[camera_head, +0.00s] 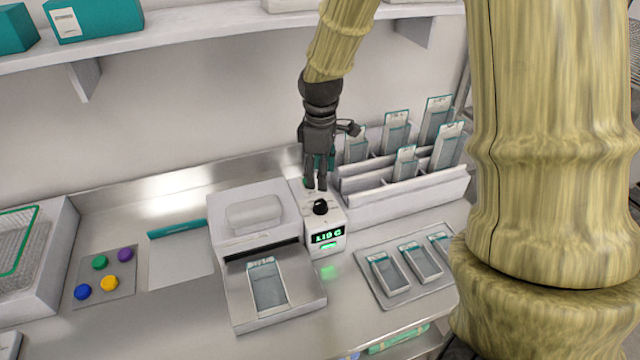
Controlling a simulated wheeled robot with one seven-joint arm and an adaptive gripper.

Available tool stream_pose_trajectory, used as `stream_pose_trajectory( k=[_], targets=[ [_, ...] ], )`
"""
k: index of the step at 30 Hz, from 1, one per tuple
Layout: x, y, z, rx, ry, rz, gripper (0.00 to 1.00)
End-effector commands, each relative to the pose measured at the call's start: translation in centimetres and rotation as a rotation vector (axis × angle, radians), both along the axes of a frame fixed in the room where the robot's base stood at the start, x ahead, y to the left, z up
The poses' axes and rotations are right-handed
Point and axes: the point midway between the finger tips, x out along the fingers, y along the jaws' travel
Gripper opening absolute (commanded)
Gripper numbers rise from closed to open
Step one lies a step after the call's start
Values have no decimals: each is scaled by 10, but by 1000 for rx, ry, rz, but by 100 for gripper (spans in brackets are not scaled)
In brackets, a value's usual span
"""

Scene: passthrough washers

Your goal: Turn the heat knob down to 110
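The heat knob (320,207) is a small round black knob on top of a narrow white control box. The box's green display (328,236) seems to read about 119 C, but the digits are blurred. My gripper (316,187) points down just behind and above the knob, its dark fingertips close together. It appears apart from the knob, though contact cannot be ruled out. Whether the fingers are shut or slightly apart is unclear. Nothing shows held between them.
A white sealing machine (251,217) with a tray stands left of the control box. A white rack (405,190) of teal-edged packs stands close on the right. A tray (373,292) of packs lies at front right, and a board with coloured buttons (109,284) at left. A shelf (180,38) hangs above.

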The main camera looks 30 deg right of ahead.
Motion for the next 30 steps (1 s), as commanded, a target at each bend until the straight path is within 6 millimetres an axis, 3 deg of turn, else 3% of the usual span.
stream_pose_trajectory(
  k=[9,30],
  targets=[
    [0,0,20,0,1,0,56],
    [-2,-3,21,0,1,-6,56]
  ],
)
